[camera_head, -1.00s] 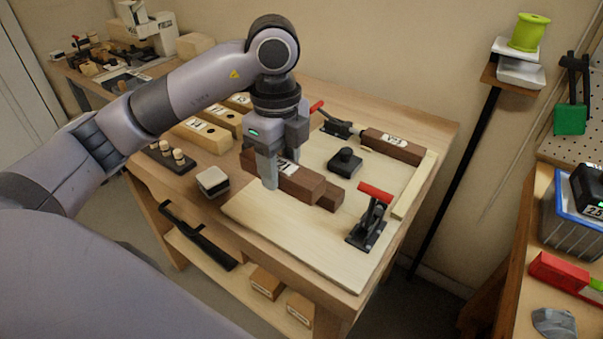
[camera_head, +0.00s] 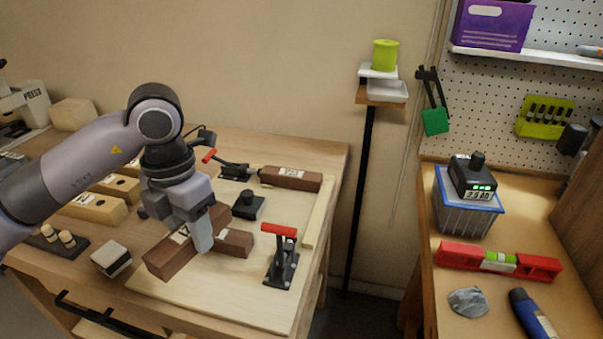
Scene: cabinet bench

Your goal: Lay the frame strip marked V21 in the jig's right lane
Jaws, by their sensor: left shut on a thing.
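My left gripper (camera_head: 196,225) is shut on a dark brown frame strip (camera_head: 165,262) with a white label, partly hidden by the fingers. The strip points from lower left to upper right over the jig. A second brown strip (camera_head: 238,243) shows beside and partly behind it; I cannot tell whether they touch. A third brown strip (camera_head: 309,181) with a white label lies at the jig's back right, by a clamp. I cannot surely read any strip's label. The jig (camera_head: 225,306) is a pale board with a raised rail (camera_head: 319,212) on its right. My right gripper is not in view.
A red-handled clamp (camera_head: 281,255) stands upright at the jig's front right; another (camera_head: 233,169) is at the back. A black knobbed block (camera_head: 248,205) sits mid-jig. A black-and-white block (camera_head: 111,259) is left of the board. The jig's front is bare. A side bench holds a red level (camera_head: 460,254).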

